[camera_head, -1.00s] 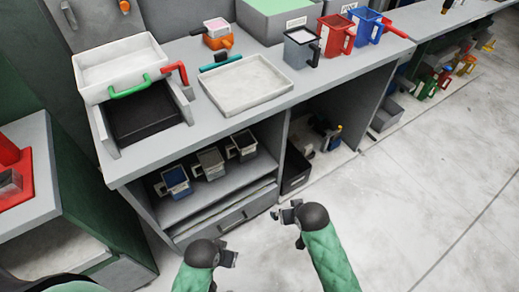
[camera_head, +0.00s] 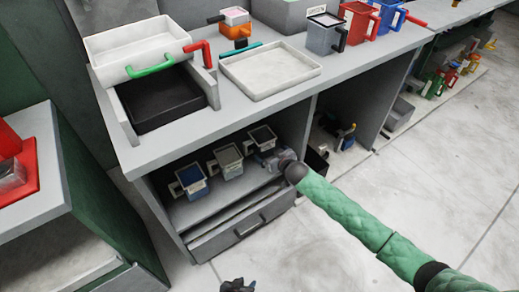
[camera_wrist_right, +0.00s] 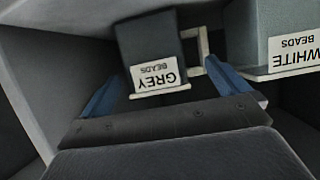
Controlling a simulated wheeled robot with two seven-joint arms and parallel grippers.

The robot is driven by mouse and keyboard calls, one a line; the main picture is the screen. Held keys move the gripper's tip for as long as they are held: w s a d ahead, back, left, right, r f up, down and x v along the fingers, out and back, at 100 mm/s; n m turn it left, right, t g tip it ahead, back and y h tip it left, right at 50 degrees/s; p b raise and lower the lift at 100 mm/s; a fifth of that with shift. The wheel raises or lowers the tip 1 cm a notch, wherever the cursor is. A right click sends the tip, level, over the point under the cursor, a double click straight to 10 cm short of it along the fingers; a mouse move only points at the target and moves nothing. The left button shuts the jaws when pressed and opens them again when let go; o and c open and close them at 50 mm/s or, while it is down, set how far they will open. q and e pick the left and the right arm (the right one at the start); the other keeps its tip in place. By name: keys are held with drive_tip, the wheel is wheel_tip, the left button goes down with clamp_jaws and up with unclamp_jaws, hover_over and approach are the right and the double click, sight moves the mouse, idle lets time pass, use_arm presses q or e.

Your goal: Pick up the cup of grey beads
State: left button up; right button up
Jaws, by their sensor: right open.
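The cup of grey beads (camera_head: 262,138) is the rightmost of three small cups on the shelf under the counter. In the right wrist view, the grey cup (camera_wrist_right: 150,40) shows its label GREY BEADS upside down and a pale handle at its side. My right gripper (camera_head: 266,158) is at the shelf opening in front of this cup. Its two blue fingers (camera_wrist_right: 166,72) are open, one to either side of the label; I cannot tell whether they touch the cup. My left gripper (camera_head: 238,286) is low at the bottom edge, away from the shelf; its jaws are unclear.
The white beads cup (camera_head: 227,161) stands close beside the grey one, and its label shows in the wrist view (camera_wrist_right: 296,45). A blue cup (camera_head: 191,180) stands further left. The countertop (camera_head: 285,92) overhangs the shelf; a divider bounds it on the right.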

drive_tip(key=shift+w+f, duration=0.15)
drive_tip(key=shift+w, duration=0.4)
approach(258, 140)
drive_tip(key=shift+x, duration=2.05)
drive_tip(key=c, duration=0.9)
